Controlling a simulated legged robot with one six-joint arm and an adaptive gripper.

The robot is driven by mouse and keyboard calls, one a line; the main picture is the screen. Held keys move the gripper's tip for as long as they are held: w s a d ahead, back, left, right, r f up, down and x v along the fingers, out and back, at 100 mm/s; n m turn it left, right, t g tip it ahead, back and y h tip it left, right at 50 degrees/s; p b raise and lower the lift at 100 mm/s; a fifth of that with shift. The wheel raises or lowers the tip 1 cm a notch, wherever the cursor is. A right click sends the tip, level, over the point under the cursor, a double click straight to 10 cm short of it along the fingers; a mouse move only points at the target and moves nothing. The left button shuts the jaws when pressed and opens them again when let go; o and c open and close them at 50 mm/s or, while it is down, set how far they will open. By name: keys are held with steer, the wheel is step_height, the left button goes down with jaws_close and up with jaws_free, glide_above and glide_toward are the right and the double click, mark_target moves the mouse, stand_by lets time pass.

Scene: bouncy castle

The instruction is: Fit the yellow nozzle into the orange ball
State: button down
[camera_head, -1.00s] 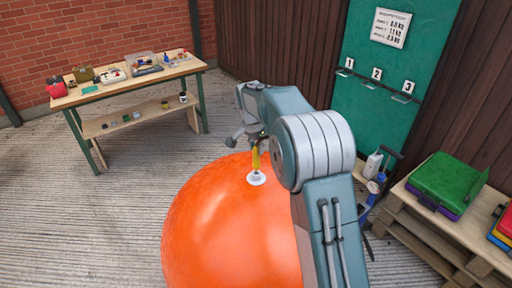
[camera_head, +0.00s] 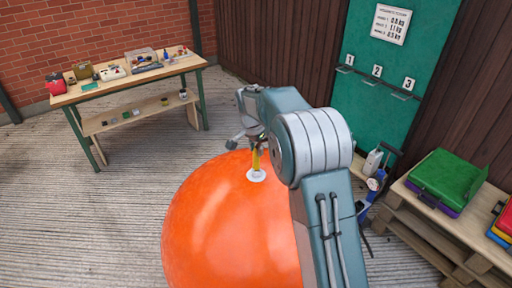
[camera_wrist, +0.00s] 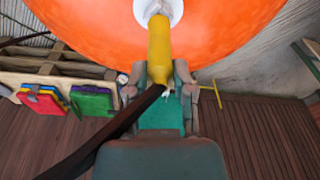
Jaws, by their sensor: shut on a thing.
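The large orange ball (camera_head: 225,225) stands on the ground in front of me, with a round white valve (camera_head: 256,175) on its upper side. The yellow nozzle (camera_head: 255,158) is upright over the valve in the head view. In the wrist view the yellow nozzle (camera_wrist: 159,50) reaches from my gripper (camera_wrist: 160,82) to the white valve (camera_wrist: 158,10), and its tip meets the valve's middle. I cannot tell how deep the tip sits. My gripper is shut on the nozzle. A dark hose (camera_wrist: 105,135) runs from the nozzle's near end toward the lower left.
A workbench (camera_head: 130,82) with small items stands at the back left. A green board (camera_head: 385,60) with numbered hooks stands at the back right. A pallet (camera_head: 425,215) with coloured cases (camera_head: 447,178) is at the right. A pump (camera_head: 374,182) stands beside it.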

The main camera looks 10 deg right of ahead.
steer(key=shift+f, duration=0.45)
steer(key=shift+c, duration=2)
jaws_free()
step_height(320, 180, up, 12)
steer(key=s+a, duration=0.1)
steer(key=a, duration=0.1)
steer(key=s+d+r+n+t, duration=0.1)
steer(key=s+r+n, duration=0.1)
steer(key=s+r, duration=0.45)
steer(key=s+f+n+t, duration=0.1)
steer(key=s+n, duration=0.3)
steer(key=s, duration=1.1)
steer(key=s+f+n+t+y, duration=0.1)
steer(key=s+f+n, duration=0.3)
steer(key=s, duration=1.1)
steer(key=shift+s+d+n+t, duration=0.3)
steer(key=shift+d+t, duration=0.15)
steer(key=shift+t, duration=0.25)
